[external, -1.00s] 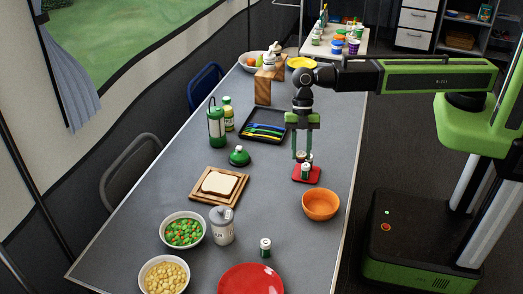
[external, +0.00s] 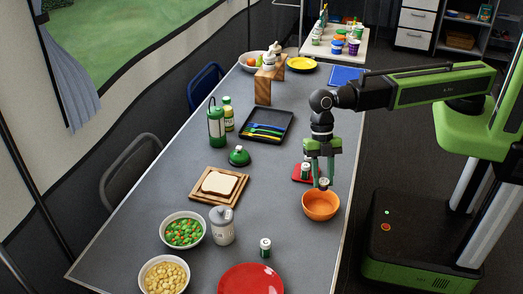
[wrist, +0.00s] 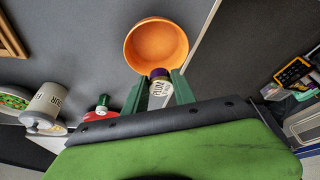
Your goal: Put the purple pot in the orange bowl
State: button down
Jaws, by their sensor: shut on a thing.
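The purple pot is a small jar with a purple lid and a white label reading plum; it shows in the wrist view (wrist: 160,86) and small in the external view (external: 324,184). My gripper (external: 323,179) is shut on it, one green finger on each side. The orange bowl (external: 320,207) stands near the table's right edge. In the external view the pot is at the bowl's far rim. In the wrist view the bowl (wrist: 152,35) lies just beyond the pot, which overlaps its near rim. I cannot tell the exact height of the pot above the bowl.
A red mat (external: 298,173) with a green-and-white jar (external: 306,170) lies just behind the bowl. A red plate (external: 250,281), a small jar (external: 265,247) and a grey-white canister (external: 222,226) stand nearer. Free table lies left of the bowl.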

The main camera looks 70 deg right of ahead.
jog(key=b, duration=0.7)
send_over(321, 212)
jog(key=w+d, duration=0.1)
jog(key=d, duration=0.1)
notch_tip(321, 212, down, 8)
jog(key=shift+w, duration=0.1)
jog(key=c, duration=0.9)
grip_release()
jog(key=shift+c, duration=0.2)
notch_tip(321, 212, up, 8)
jog(key=p, duration=0.7)
jog(key=shift+f+p, duration=0.25)
jog(key=shift+p, duration=0.05)
jog(key=shift+f, duration=0.2)
jog(key=shift+d, duration=0.1)
